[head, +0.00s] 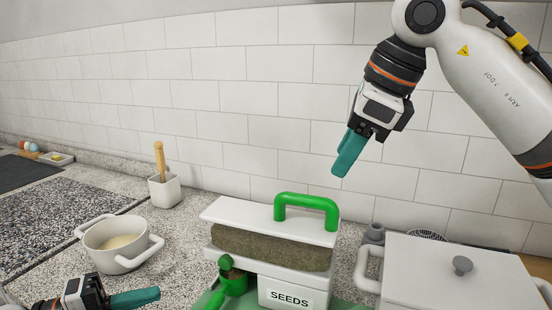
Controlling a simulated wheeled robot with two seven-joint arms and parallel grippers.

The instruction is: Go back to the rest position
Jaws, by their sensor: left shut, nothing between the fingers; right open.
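My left gripper (136,298) is at the bottom left, low over the counter in front of the white pot. Its teal fingers are shut and empty. My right gripper (347,155) is raised at the upper right, in front of the tiled wall, with its teal fingers pointing down and left. It is open, seen from the side, and holds nothing. It is above and apart from the seeds box.
The seeds box (287,281) with its green handle (306,200) stands centre front. A green scoop (232,280) is at its front left. A white pot (118,242), a cup with a wooden-handled tool (165,189) and a lidded white container (455,283) stand around.

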